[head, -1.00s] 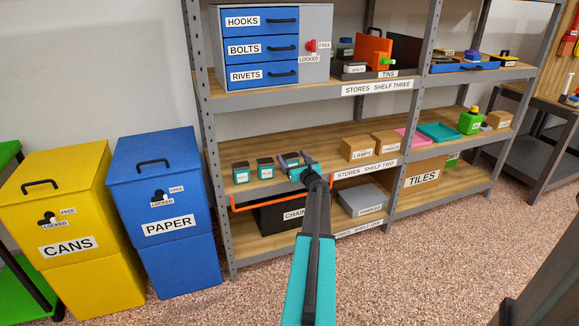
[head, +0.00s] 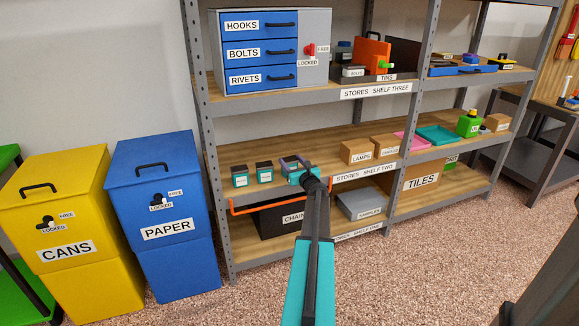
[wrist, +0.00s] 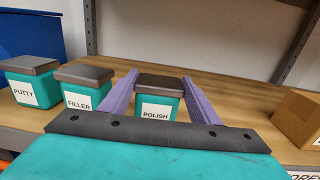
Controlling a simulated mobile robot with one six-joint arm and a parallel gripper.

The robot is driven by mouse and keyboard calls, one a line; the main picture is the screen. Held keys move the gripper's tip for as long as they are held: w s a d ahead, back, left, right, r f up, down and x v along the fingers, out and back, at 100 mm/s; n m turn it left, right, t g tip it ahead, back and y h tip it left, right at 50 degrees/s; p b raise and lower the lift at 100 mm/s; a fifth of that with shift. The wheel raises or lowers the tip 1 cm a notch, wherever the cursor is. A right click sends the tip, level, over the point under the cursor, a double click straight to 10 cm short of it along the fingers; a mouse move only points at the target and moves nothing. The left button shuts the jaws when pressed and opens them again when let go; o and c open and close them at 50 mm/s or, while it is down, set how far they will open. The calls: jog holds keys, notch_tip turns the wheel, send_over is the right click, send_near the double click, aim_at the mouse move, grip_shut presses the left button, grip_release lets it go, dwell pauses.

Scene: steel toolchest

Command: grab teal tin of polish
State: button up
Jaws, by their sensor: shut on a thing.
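The teal tin of polish (wrist: 157,100) has a dark lid and a white POLISH label. In the wrist view it stands upright on the wooden shelf, between the two purple fingers of my gripper (wrist: 159,92). The fingers are shut on its sides. In the head view my gripper (head: 293,164) is at shelf two, and the arm and gripper mostly hide the tin. The teal filler tin (wrist: 84,88) stands just left of my gripper, and the teal putty tin (wrist: 33,82) stands farther left.
A cardboard lamps box (head: 356,151) stands to the right on the same shelf (head: 330,140). An orange rail (head: 262,200) runs along below the tins. The shelf behind the tins is clear. A blue paper bin (head: 160,200) stands at left.

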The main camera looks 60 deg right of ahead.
jog(key=shift+r, duration=0.15)
jog(key=shift+r+p, duration=0.3)
jog(key=shift+r, duration=0.35)
notch_tip(320, 180, up, 2)
jog(key=shift+r+p, duration=0.1)
jog(key=shift+p, duration=0.25)
jog(key=d+v, duration=0.1)
jog(key=v, duration=0.4)
jog(key=s+d+p+v, duration=0.1)
jog(key=v, duration=0.4)
jog(key=s+d+r+v, duration=0.1)
jog(key=v, duration=0.4)
jog(key=shift+s+a+r+p, duration=0.1)
jog(key=shift+s+a+p, duration=0.1)
jog(key=shift+a+p, duration=0.1)
